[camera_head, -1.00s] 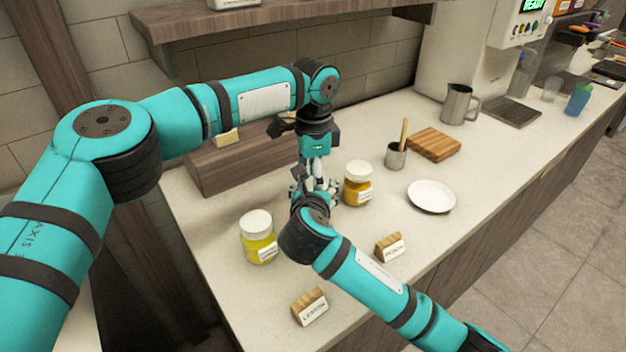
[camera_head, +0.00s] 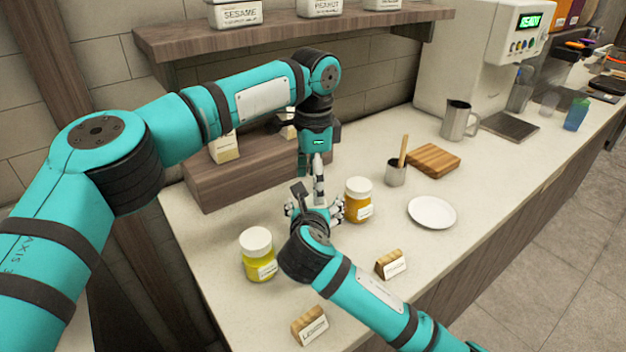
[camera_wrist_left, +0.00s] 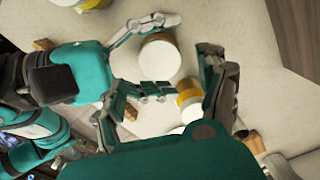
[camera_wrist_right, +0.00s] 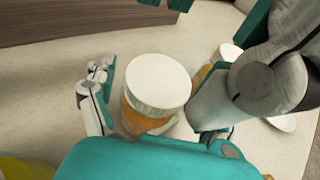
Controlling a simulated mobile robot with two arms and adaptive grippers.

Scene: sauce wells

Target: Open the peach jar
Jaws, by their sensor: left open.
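A jar with orange-brown contents and a white lid (camera_wrist_right: 158,82) stands upright between the open fingers of my right gripper (camera_wrist_right: 155,105). Gaps show on both sides of it. The same lid is in the left wrist view (camera_wrist_left: 160,58), also between the right fingers. In the head view the right gripper (camera_head: 315,208) hides that jar. My left gripper (camera_head: 316,188) is open and empty above it, pointing down; its fingers (camera_wrist_left: 165,90) spread in its own wrist view. Another orange jar (camera_head: 358,203) stands just to the right. I cannot tell for sure which jar is labelled peach.
A yellow jar (camera_head: 257,258) stands at the left, with a lemon card (camera_head: 310,326) before it. Another name card (camera_head: 391,265) is beside my right arm. A white plate (camera_head: 432,212), metal cup (camera_head: 396,174) and wooden board (camera_head: 433,160) stand to the right. A wooden riser (camera_head: 230,180) is behind.

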